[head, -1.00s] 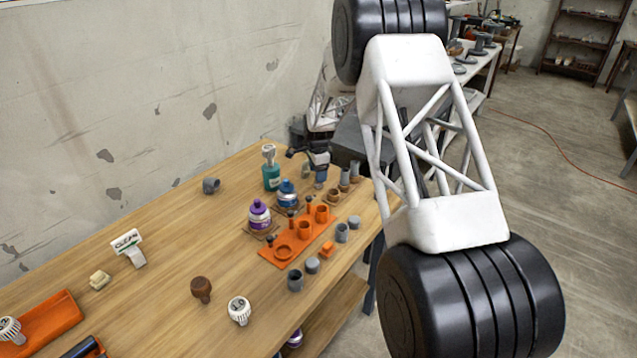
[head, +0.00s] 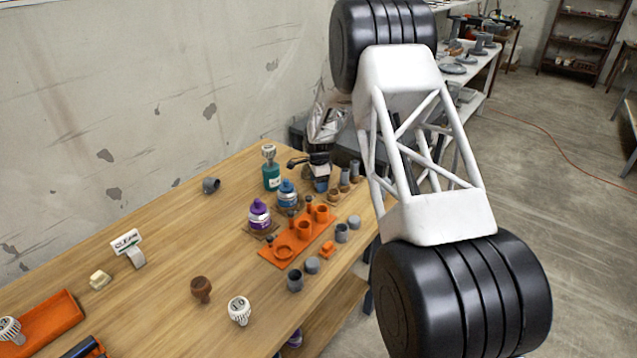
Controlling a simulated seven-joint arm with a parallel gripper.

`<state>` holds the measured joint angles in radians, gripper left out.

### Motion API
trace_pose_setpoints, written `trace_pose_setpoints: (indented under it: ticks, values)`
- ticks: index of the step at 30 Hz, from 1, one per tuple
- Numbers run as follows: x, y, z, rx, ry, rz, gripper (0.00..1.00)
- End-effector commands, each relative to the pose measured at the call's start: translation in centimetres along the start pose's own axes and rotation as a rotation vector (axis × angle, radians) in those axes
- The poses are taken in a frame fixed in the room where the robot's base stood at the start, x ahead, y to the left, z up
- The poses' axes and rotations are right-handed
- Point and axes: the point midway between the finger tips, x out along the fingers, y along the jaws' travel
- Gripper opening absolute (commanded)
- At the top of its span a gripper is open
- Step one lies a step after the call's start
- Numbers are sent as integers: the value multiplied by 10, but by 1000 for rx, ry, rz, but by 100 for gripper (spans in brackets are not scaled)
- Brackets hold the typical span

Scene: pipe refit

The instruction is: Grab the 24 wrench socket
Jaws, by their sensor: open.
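No 24 marking is readable, so I cannot tell which piece is the 24 wrench socket. Several plain grey cylindrical pieces stand on the wooden bench: a hollow one (head: 295,281) at the front, a shorter one (head: 312,265) beside it, and another (head: 341,233) right of the orange rack. A grey hollow piece (head: 211,185) lies apart near the wall. A dark shape that appears to be my gripper (head: 298,162) is at the bench's far end, above a blue item (head: 320,184). It looks open and empty, small and partly unclear. Contact with the blue item cannot be told.
An orange rack (head: 270,256) holds orange cups, with purple (head: 259,214), blue (head: 287,194) and teal (head: 271,181) bottles behind it. White-topped numbered knob (head: 239,310) and brown knob (head: 201,289) stand nearer. The bench's left middle (head: 180,235) is clear. My large arm links cover the right.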

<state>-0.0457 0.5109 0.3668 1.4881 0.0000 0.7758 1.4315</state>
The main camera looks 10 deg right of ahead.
Motion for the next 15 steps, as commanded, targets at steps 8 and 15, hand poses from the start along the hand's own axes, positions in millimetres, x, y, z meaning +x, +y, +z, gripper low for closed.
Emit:
trace_pose_setpoints:
  ticks: [8, 15]
  values:
    - [0, 0, 0, 0, 0, 0, 32]
    - [0, 0, 0, 0, 0, 0, 9]
